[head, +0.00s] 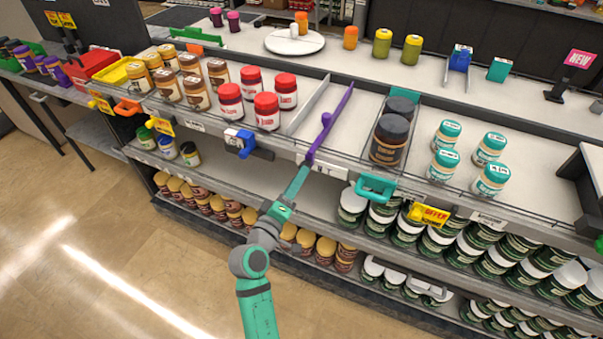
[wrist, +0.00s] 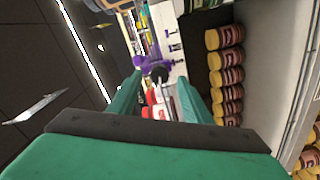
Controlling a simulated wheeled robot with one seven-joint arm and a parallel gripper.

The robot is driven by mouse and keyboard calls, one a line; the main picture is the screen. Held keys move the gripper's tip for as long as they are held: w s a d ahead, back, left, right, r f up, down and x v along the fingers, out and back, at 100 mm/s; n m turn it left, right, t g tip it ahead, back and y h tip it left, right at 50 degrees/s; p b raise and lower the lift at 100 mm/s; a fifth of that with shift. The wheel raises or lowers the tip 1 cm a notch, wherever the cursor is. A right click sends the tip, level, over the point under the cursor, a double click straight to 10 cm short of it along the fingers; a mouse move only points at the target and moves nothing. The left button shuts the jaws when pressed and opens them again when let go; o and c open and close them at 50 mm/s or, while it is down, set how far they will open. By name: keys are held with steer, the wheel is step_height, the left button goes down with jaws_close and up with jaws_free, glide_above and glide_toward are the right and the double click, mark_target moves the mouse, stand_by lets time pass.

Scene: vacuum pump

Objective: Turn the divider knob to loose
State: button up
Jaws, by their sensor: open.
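A long purple divider (head: 335,108) lies on the top shelf between the red-lidded jars and the dark jars. A small purple bump (head: 326,119) sits partway along it and may be its knob; no loose or tight marking is readable. In the wrist view a purple part (wrist: 140,62) and a dark round part (wrist: 160,74) show beyond my fingertips. My gripper (head: 305,165) is at the divider's front end by the shelf edge. In the wrist view my gripper (wrist: 158,92) is open with its fingers apart. I cannot tell whether it touches the divider.
Red-lidded jars (head: 267,110) stand left of the divider, and dark jars (head: 390,138) stand right. A blue clip (head: 240,143) and a teal handle-shaped clip (head: 376,187) hang on the shelf's front edge. Lower shelves hold many jars.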

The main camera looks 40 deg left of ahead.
steer(key=v, duration=0.6)
steer(key=shift+s, duration=0.3)
steer(key=s+d+f+m+g, duration=0.1)
steer(key=s+d+f+m, duration=0.25)
steer(key=d+f, duration=0.45)
steer(key=s+d+f+m+g, duration=0.2)
steer(key=s+d+f, duration=0.4)
steer(key=d, duration=0.4)
steer(key=s+d+r+m+h, duration=0.2)
steer(key=s+d+m, duration=0.3)
steer(key=s+d, duration=0.2)
steer(key=s+d+r+m+t+h, duration=0.1)
steer(key=s+d+m+h, duration=0.1)
steer(key=s+d+m, duration=0.3)
steer(key=s+d, duration=0.3)
steer(key=d, duration=0.1)
steer(key=shift+r, duration=0.4)
